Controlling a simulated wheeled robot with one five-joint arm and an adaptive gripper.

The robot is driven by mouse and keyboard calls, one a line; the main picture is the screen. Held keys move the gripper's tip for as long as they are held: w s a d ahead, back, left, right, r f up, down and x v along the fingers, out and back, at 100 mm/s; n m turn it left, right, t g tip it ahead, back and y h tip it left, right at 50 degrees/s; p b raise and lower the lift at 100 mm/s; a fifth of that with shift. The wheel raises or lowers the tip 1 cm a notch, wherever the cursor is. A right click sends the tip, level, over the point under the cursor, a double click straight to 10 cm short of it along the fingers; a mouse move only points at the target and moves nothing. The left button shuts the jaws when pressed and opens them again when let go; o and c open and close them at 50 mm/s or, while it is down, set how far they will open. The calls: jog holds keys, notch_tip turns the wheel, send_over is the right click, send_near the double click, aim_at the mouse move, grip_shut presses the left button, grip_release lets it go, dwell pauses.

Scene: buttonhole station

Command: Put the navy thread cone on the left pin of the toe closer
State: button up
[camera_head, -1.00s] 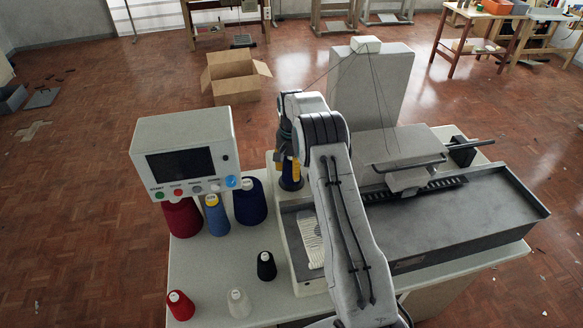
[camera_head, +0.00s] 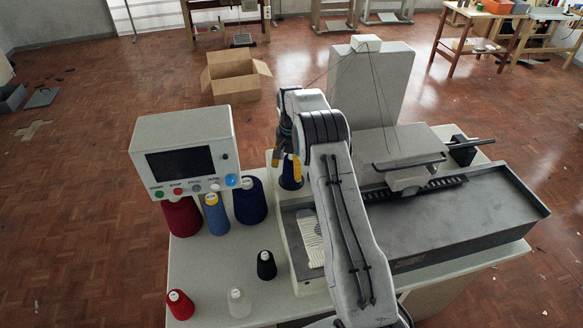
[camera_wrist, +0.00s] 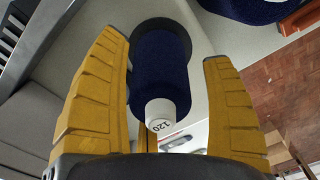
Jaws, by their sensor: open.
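A navy thread cone (camera_head: 290,181) with a white top marked 120 stands at the left end of the machine, below my gripper (camera_head: 287,162). In the wrist view the cone (camera_wrist: 160,68) sits upright on a dark round base between my two yellow fingers. The fingers are open; the left one is close to the cone, and a clear gap shows at the right one. Any pin under the cone is hidden by it. A larger navy cone (camera_head: 250,203) stands on the table to the left, and its edge shows in the wrist view (camera_wrist: 250,8).
Small black (camera_head: 266,266), red (camera_head: 180,305) and white (camera_head: 239,304) cones stand on the table front. A patterned white piece (camera_head: 311,243) lies on the machine.

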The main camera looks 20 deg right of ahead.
notch_tip(320, 180, up, 10)
jog(key=shift+s+r, duration=0.1)
jog(key=shift+r, duration=0.4)
dwell(0.4)
jog(key=shift+s+a+r, duration=0.1)
jog(key=shift+a+r, duration=0.05)
jog(key=shift+r, duration=0.15)
jog(key=s+a+r+n+t, duration=0.1)
jog(key=s+a+r+n, duration=0.1)
jog(key=s+a+r, duration=0.35)
jog(key=s+a+r+n+t, duration=0.1)
jog(key=s+a+r, duration=0.1)
jog(key=s+r, duration=0.6)
jog(key=s+a+f+n+t, duration=0.1)
jog(key=s+a+f+n, duration=0.1)
jog(key=s, duration=1)
jog(key=s+a+f+n+t+b, duration=0.1)
jog(key=s+a+f, duration=0.1)
jog(key=s, duration=1)
jog(key=shift+s+a+f+n+t, duration=0.15)
jog(key=shift+a+f+n+t, duration=0.15)
jog(key=shift+a+n, duration=0.1)
